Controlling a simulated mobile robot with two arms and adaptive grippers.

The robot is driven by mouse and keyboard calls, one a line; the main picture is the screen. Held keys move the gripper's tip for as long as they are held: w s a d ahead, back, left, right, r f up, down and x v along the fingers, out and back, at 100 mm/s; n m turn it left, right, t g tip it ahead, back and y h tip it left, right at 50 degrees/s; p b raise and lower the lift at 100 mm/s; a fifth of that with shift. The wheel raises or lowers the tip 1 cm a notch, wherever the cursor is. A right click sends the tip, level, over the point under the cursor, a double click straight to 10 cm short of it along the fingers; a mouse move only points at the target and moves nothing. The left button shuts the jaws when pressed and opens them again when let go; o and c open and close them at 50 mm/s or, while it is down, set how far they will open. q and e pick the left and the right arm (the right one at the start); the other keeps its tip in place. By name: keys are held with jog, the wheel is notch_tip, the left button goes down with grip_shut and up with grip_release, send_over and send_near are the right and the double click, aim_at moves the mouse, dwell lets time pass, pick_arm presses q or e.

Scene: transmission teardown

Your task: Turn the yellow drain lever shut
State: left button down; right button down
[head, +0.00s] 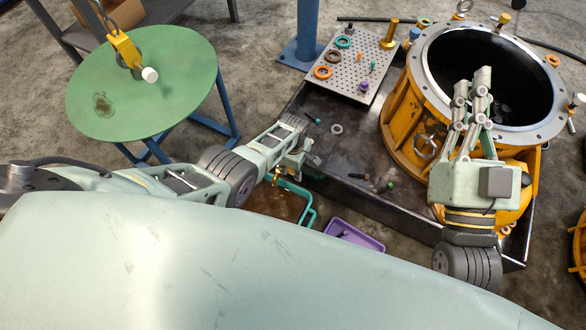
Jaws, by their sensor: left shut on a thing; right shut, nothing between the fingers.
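A small yellow piece (277,174), which looks like the drain lever, shows at the left corner of the dark metal drip tray (335,180). It is mostly hidden behind my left gripper. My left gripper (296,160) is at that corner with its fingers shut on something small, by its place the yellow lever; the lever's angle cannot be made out. My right gripper (479,88) is shut and empty, with its fingers in front of the open orange housing (402,125).
A teal-rimmed container (306,216) stands below the tray corner, with a purple tray (354,236) nearby. A perforated board (345,68) holds rings and small parts. Loose bits lie in the drip tray. A yellow hoist hook (125,50) hangs over a round green table (175,85).

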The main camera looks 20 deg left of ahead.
aim_at(293, 171)
pick_arm(q)
jog(key=shift+w+a+r, duration=0.1)
jog(key=shift+w, duration=0.05)
jog(key=c, duration=1.7)
grip_release()
jog(key=shift+r, duration=3.95)
